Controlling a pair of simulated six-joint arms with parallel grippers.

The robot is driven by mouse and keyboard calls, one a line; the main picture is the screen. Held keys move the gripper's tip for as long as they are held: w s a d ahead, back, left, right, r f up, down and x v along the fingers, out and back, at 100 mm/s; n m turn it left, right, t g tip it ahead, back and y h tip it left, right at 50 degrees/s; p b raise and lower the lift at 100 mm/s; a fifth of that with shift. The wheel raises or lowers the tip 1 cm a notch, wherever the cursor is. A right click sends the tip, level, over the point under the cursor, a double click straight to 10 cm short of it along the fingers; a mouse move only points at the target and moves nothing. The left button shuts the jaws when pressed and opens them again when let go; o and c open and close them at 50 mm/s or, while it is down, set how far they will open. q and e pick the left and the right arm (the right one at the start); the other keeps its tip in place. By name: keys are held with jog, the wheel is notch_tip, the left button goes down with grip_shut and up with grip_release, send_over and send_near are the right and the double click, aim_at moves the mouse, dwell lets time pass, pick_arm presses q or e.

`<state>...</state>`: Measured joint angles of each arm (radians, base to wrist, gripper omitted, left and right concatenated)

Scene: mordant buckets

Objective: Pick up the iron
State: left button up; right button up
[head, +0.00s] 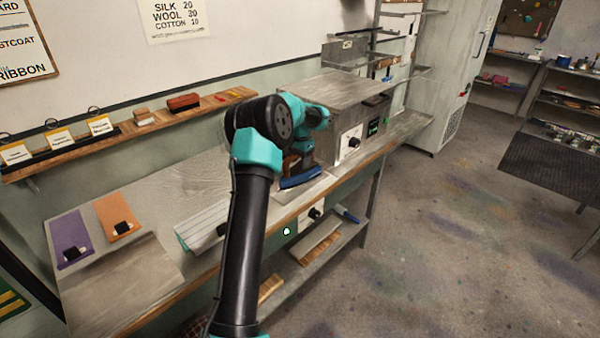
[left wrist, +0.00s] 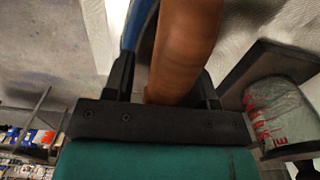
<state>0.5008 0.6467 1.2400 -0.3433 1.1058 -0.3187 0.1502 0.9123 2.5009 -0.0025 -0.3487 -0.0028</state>
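The iron (head: 300,180), with a blue body and a brown handle, sits on the workbench near its front edge, beside the grey box with a dial. My left gripper (head: 297,158) is over it from above, and my arm hides part of it. In the left wrist view the orange-brown handle (left wrist: 185,45) lies between the two fingers, and part of the blue body shows behind it. A gap shows between the handle and the left-hand finger, so the gripper looks open around the handle. My right gripper is in neither view.
A pale ribbed board (head: 203,228) lies left of the iron. Purple (head: 70,232) and orange (head: 117,212) cloths lie at the bench's left end. The grey box (head: 350,140) stands close on the right. A wall shelf (head: 160,122) runs behind.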

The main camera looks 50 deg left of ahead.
pick_arm(q)
grip_shut()
jog(key=shift+r, duration=0.1)
dwell(1.1)
